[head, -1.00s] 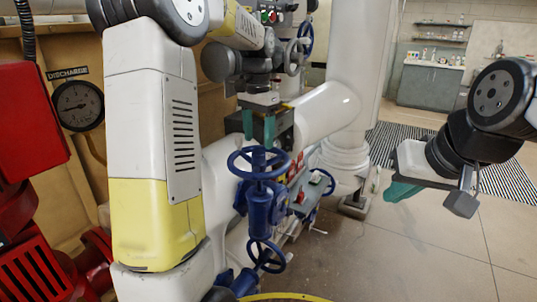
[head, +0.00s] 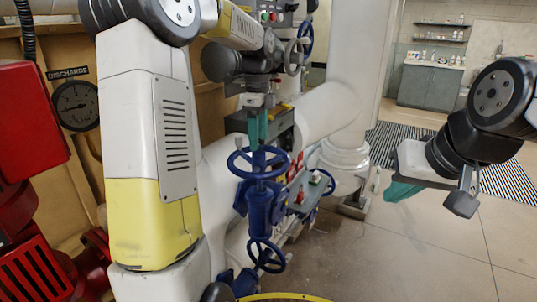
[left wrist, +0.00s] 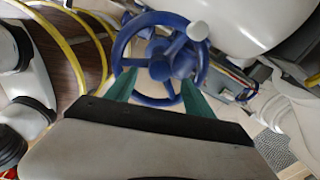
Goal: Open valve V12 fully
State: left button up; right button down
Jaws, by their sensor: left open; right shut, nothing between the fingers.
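A blue handwheel (head: 241,172) on a blue valve body (head: 262,208) is in the middle of the head view. I cannot read a V12 tag on it. My left gripper (head: 258,144) is just above this wheel, pointing down, its fingers nearly overlapping from this side. The left wrist view shows the fingers (left wrist: 157,83) spread apart, their tips at the near part of a blue wheel (left wrist: 117,50) and its hub. I cannot tell whether they touch. My right gripper (head: 392,192) is shut and empty at the right, far from the valves.
A second blue handwheel (head: 265,255) sits lower on the same pipework. A grey wheel (head: 294,57) is behind. A white pipe (head: 345,70) stands behind the valve, and a red machine (head: 30,130) with a discharge gauge (head: 76,105) is at left. Floor at right is clear.

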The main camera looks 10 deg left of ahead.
pick_arm(q)
jog(key=shift+m, duration=0.6)
